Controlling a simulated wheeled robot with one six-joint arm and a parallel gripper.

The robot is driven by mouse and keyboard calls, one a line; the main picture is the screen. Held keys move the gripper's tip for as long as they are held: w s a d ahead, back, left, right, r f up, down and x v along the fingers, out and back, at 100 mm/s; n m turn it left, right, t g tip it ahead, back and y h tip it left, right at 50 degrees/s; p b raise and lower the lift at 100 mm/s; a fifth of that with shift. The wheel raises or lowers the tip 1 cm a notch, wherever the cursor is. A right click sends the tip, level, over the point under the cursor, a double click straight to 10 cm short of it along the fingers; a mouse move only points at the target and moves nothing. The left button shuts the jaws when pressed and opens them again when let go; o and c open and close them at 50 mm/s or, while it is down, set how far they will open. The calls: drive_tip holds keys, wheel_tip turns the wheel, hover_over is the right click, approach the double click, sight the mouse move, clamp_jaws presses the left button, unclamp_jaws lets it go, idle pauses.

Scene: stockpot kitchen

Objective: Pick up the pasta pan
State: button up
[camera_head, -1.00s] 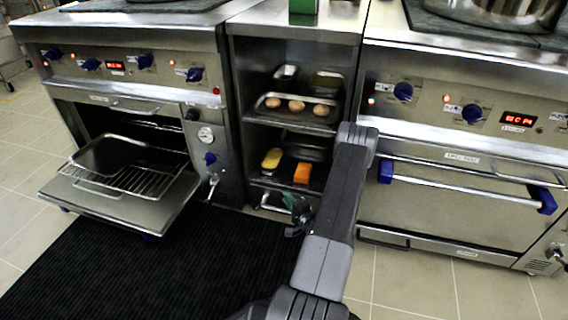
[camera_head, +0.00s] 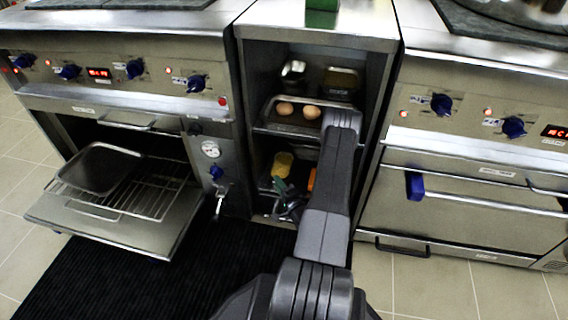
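A dark rectangular metal pan (camera_head: 100,168) sits on the wire rack of the open oven at the left. It looks empty from here, and I cannot tell for sure whether it is the pasta pan. My gripper (camera_head: 289,207) is at the front of the lower part of the middle shelf cabinet, well to the right of this pan. It is small, dark and partly covered by my arm, so its fingers are unclear. No pan is visibly in it.
The oven door (camera_head: 115,225) is folded down over a black mat (camera_head: 150,280). The shelf cabinet holds an egg tray (camera_head: 268,127), a yellow item (camera_head: 283,164) and an orange item (camera_head: 311,180). A closed oven (camera_head: 470,200) stands at the right.

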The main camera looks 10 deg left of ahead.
clamp_jaws()
idle(0.3)
